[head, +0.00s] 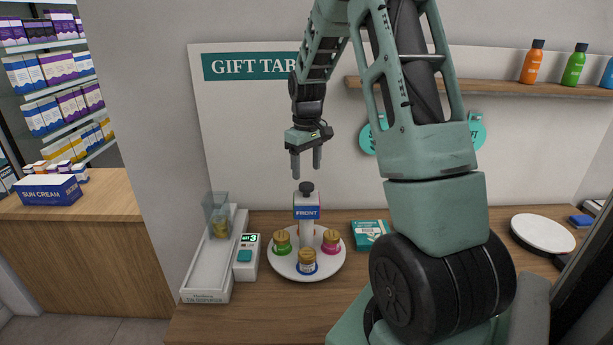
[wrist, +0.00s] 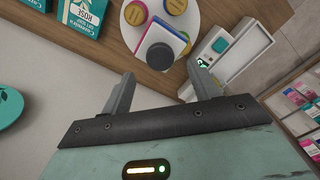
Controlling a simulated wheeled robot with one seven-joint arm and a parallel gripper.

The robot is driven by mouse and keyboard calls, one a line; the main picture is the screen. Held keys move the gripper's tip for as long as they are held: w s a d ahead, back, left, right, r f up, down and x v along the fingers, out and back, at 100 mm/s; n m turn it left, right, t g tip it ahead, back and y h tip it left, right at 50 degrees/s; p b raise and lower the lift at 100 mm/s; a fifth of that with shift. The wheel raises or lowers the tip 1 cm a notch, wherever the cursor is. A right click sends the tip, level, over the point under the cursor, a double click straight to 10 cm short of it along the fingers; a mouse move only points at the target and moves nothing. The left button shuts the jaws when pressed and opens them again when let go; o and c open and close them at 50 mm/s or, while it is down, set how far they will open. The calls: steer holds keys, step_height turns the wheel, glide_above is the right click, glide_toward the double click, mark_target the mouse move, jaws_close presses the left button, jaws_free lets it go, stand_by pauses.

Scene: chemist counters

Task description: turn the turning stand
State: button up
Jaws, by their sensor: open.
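The turning stand (head: 283,268) is a round white plate on the wooden counter, with a white centre post, a blue "FRONT" label (head: 307,212) facing me and a dark knob (head: 307,187) on top. Jars with gold lids stand around the post: green (head: 282,247) at left, blue (head: 307,268) in front, pink (head: 330,247) at right. My gripper (head: 307,170) is open, pointing down just above the knob, apparently apart from it. In the wrist view the knob (wrist: 160,56) shows between and beyond the two fingers (wrist: 160,76).
A small device reading "GET 3" (head: 246,256) and a long white tray (head: 208,278) with a clear bin stand left of the stand. A teal box (head: 369,236) lies close on the right. A white round plate (head: 542,234) is farther right. The shelf (head: 500,88) holds bottles.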

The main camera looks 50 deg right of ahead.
mark_target(307, 185)
steer(key=shift+f+p, duration=0.5)
steer(key=shift+f, duration=1.95)
jaws_close()
